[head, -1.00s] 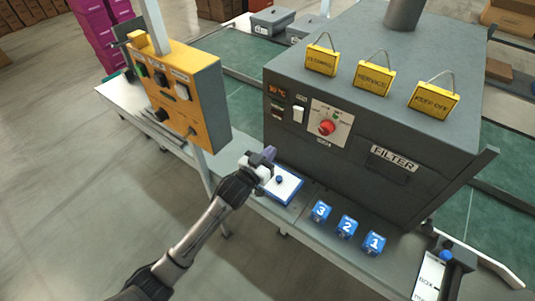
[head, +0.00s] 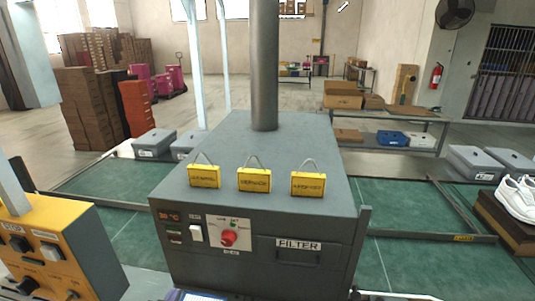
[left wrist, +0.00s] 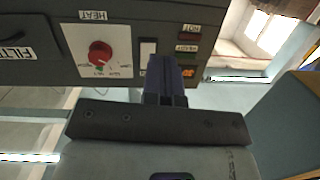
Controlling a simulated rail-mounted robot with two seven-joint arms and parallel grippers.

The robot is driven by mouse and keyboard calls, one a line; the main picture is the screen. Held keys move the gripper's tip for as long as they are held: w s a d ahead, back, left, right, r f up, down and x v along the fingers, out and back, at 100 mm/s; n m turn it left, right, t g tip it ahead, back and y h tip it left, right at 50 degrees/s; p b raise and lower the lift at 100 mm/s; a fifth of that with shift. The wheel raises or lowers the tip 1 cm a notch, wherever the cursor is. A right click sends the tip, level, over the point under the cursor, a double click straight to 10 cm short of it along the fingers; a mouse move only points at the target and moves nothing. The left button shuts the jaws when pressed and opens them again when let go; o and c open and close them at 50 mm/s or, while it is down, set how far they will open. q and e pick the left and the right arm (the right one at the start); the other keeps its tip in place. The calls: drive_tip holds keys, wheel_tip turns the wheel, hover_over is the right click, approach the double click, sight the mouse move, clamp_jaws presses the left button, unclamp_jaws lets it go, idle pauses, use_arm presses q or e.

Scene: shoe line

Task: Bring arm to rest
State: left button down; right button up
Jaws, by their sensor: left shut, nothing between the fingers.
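My left gripper (left wrist: 166,78) shows in the left wrist view. Its dark fingers are together with nothing between them. Beyond them, upside down in that view, is the front panel of the grey machine with its red knob (left wrist: 100,53), a white switch (left wrist: 148,48) and the FILTER label (left wrist: 15,53). I cannot tell the exact gap between fingers and panel. In the head view the left gripper cannot be made out. The grey machine (head: 180,262) stands in the middle there, with its red knob (head: 229,238). My right gripper is in neither view.
A yellow control box (head: 60,245) stands at the left. Three yellow tags (head: 254,180) stand on the machine, below a tall pipe (head: 264,70). Green conveyor belts (head: 105,190) run on both sides. White shoes (head: 517,198) and grey lidded bins (head: 490,160) are at the right.

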use_arm(q)
drive_tip(key=s+d+f+g, duration=0.2)
drive_tip(key=s+f+g, duration=0.2)
drive_tip(key=s, duration=0.9)
drive_tip(key=s+d+f+g, duration=0.2)
drive_tip(key=s+f+g, duration=0.25)
drive_tip(key=s, duration=0.75)
drive_tip(key=s+d+f+g, duration=0.2)
drive_tip(key=s+f+g, duration=0.15)
drive_tip(key=s, duration=0.95)
wheel_tip(320, 180, up, 33)
drive_tip(key=p, duration=3.2)
drive_tip(key=shift+s+f+m+g, duration=0.2)
drive_tip(key=shift+m+g, duration=0.1)
drive_tip(key=shift+g, duration=0.1)
drive_tip(key=c, duration=1.8)
unclamp_jaws()
